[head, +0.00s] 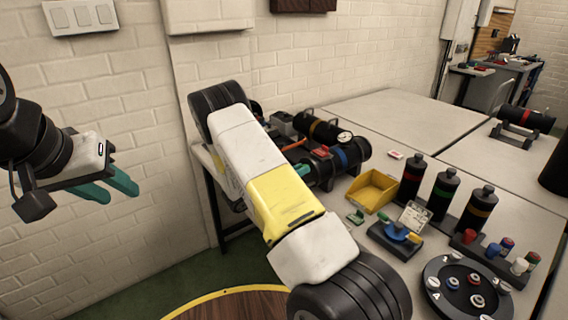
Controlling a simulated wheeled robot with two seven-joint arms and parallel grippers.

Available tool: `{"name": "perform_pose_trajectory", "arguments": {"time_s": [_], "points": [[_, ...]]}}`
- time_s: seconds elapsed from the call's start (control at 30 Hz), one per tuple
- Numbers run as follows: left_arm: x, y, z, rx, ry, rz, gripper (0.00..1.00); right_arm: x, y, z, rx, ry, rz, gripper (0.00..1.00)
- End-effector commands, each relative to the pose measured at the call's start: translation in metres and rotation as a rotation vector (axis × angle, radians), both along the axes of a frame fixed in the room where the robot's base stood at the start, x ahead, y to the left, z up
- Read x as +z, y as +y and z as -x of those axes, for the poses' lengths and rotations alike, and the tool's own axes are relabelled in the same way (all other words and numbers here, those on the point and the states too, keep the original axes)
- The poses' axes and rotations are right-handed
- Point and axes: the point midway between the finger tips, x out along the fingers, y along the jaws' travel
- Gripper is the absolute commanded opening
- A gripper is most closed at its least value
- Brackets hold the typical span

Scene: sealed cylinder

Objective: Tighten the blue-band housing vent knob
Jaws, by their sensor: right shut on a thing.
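The blue-band housing (341,159) is a black cylinder lying on its side on the table, with a gauge at its top and a red handle near it. My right arm crosses the middle of the view and hides part of this area. Only a teal bit of my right gripper (302,170) shows past the arm, at the housing's left end. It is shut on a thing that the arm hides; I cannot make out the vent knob. My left gripper (112,187) hangs at the left, away from the table, with its teal fingers apart and empty.
A yellow-band cylinder (322,131) lies behind the blue-band one. A yellow bin (372,190), upright banded bottles (442,192), a blue fixture (396,231) and a round black tray (437,300) stand to the right. The far tabletop (400,112) is mostly clear.

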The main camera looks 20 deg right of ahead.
Motion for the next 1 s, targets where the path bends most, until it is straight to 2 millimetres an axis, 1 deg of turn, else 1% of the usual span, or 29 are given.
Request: {"name": "perform_pose_trajectory", "arguments": {"time_s": [0.27, 0.47, 1.0], "points": [[0.0000, 0.0000, 0.0000, 0.000, 0.000, 0.000, 0.36, -0.0003, 0.0008, -0.0003, 0.002, -0.036, -0.013, 0.00], [0.0000, 0.0000, 0.0000, 0.000, 0.000, 0.000, 0.36, -0.0007, 0.0008, 0.0000, 0.002, -0.136, -0.048, 0.00], [0.0000, 0.0000, 0.0000, 0.000, 0.000, 0.000, 0.36, -0.0012, 0.0010, 0.0009, 0.003, -0.603, -0.213, 0.00]]}}
